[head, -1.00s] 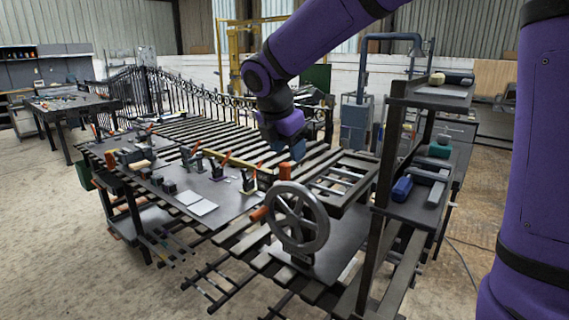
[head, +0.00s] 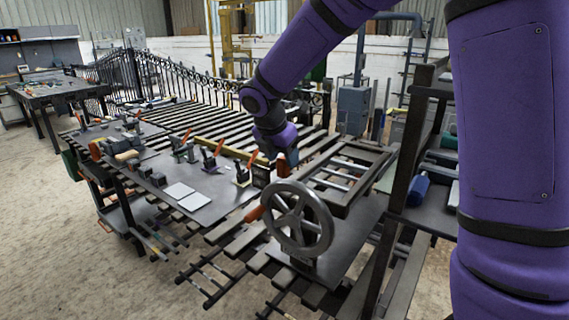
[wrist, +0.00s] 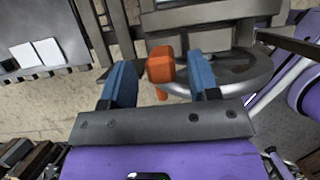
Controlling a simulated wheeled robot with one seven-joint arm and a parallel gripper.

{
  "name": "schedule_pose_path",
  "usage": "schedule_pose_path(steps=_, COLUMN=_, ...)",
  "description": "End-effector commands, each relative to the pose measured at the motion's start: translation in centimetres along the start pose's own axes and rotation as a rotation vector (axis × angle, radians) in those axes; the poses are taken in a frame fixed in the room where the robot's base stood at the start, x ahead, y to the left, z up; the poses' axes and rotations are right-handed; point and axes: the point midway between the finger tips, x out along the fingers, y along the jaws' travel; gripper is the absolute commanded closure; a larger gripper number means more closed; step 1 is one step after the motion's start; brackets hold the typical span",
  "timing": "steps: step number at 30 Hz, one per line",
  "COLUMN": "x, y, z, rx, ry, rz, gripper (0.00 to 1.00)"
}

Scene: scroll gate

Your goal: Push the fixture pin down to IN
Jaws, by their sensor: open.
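My gripper (head: 287,165) hangs over the slatted bench, just behind and above the grey handwheel (head: 327,228). In the wrist view its two blue fingers (wrist: 160,66) are apart. The orange handle (wrist: 160,64) of the wheel shows between them in the picture; I see no contact and cannot tell the gap in depth. The wheel rim (wrist: 258,76) lies beyond the fingers. The same handle (head: 253,214) sticks out at the wheel's left in the head view. I cannot pick out the fixture pin or any IN mark for certain.
Toggle clamps with orange levers (head: 247,162) stand on the dark plate (head: 215,207), left of the wheel. Two pale cards (head: 187,196) lie on it. A dark frame (head: 350,177) lies behind the wheel. A shelf rack with a blue item (head: 418,189) stands at the right.

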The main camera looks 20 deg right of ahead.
Motion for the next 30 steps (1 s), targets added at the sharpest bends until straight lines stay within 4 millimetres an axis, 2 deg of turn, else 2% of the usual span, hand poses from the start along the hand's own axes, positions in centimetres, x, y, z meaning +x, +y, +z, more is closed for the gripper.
schedule_pose_path(steps=6, x=2.4, y=0.0, z=0.0, rx=0.0, ry=0.001, rz=-0.001, gripper=0.45)
schedule_pose_path(steps=17, x=2.9, y=0.0, z=0.0, rx=0.001, ry=0.0, rz=0.0, gripper=0.45)
schedule_pose_path(steps=18, x=2.9, y=0.0, z=0.0, rx=0.001, ry=0.0, rz=0.0, gripper=0.47)
schedule_pose_path(steps=19, x=2.9, y=0.0, z=0.0, rx=0.001, ry=0.0, rz=0.0, gripper=0.54)
schedule_pose_path(steps=25, x=2.9, y=0.0, z=0.0, rx=0.001, ry=0.0, rz=0.0, gripper=1.0)
schedule_pose_path(steps=30, x=3.2, y=0.0, z=-0.1, rx=0.0, ry=0.0, rz=-0.001, gripper=1.0)
